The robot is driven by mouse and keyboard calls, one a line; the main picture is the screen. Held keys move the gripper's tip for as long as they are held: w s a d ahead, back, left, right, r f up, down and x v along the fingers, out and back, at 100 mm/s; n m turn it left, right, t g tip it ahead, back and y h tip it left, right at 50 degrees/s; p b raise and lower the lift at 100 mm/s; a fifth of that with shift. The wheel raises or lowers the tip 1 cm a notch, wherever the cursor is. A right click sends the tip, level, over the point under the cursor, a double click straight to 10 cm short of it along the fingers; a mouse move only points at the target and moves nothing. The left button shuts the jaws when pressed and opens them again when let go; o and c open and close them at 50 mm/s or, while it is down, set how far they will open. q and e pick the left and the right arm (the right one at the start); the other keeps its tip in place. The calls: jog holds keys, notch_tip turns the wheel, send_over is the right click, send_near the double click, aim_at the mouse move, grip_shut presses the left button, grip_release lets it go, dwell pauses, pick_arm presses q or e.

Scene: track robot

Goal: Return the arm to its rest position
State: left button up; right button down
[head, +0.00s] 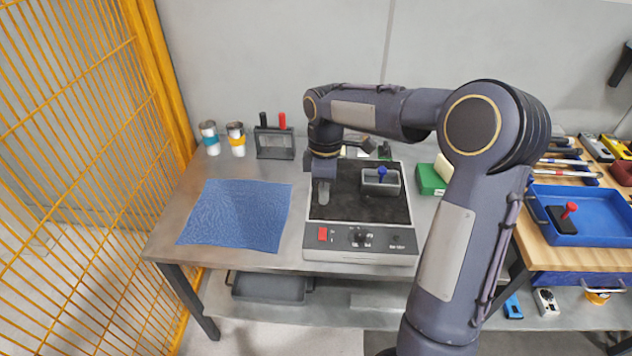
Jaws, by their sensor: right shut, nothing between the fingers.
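My right arm (455,245) rises from the bottom right, bends at the elbow and reaches left across the workbench. Its right gripper (322,198) points down over the left part of the dark plate of a bench device (360,243). The gripper is shut and holds nothing. I cannot tell its exact height above the plate. A small dark metal box (380,187) with a blue-handled tool (382,172) stands on the plate to the right of the gripper, apart from it. My left gripper is out of view.
A blue cloth (236,215) lies left of the device. Two cans (237,139) and a holder with black and red handles (274,143) stand behind. A yellow mesh fence (80,150) borders the left; a blue tray (590,221) sits right.

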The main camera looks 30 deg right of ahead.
jog(key=s+a+r+m+t+y, duration=0.1)
jog(key=s+r+m+t, duration=0.15)
jog(key=s, duration=0.25)
jog(key=s+a+r+m+t, duration=0.1)
jog(key=s+r+m, duration=0.2)
jog(key=s, duration=0.3)
jog(key=s+a+f+m+t+y, duration=0.1)
jog(key=s+a+m+t+y, duration=0.1)
jog(key=s+m, duration=0.5)
jog(key=shift+s+a+f+m+t, duration=0.3)
jog(key=shift+s+a+t, duration=0.35)
jog(key=shift+s+a, duration=1.1)
jog(key=shift+s+d+r, duration=0.1)
jog(key=shift+s+d, duration=0.4)
